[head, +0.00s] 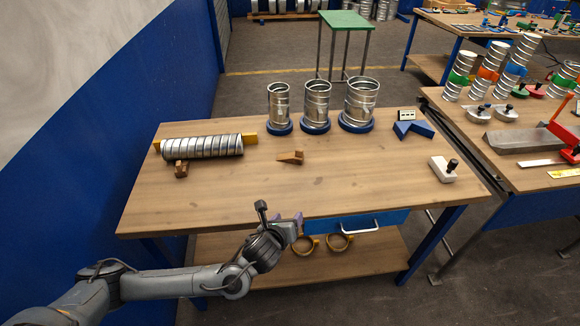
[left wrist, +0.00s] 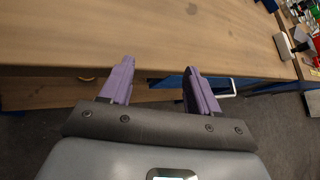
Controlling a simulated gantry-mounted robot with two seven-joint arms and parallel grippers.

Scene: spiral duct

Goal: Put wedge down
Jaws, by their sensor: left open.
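A wooden wedge (head: 291,157) lies on the middle of the wooden workbench (head: 340,185), apart from everything around it. Another small brown wooden piece (head: 181,168) sits against the front of a ribbed metal spiral duct (head: 202,147) at the bench's left. My left gripper (head: 290,222) is at the bench's front edge, well short of the wedge. In the left wrist view its two purple fingers (left wrist: 158,88) are apart with nothing between them. The wedge is not visible in that view. My right gripper is not in view.
Three metal duct pieces stand on blue bases (head: 316,128) at the back. A blue angled block (head: 413,130) and a white block with a black knob (head: 443,169) are at right. A drawer (head: 357,225) and shelf with two rings (head: 338,243) lie below. The bench's front middle is clear.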

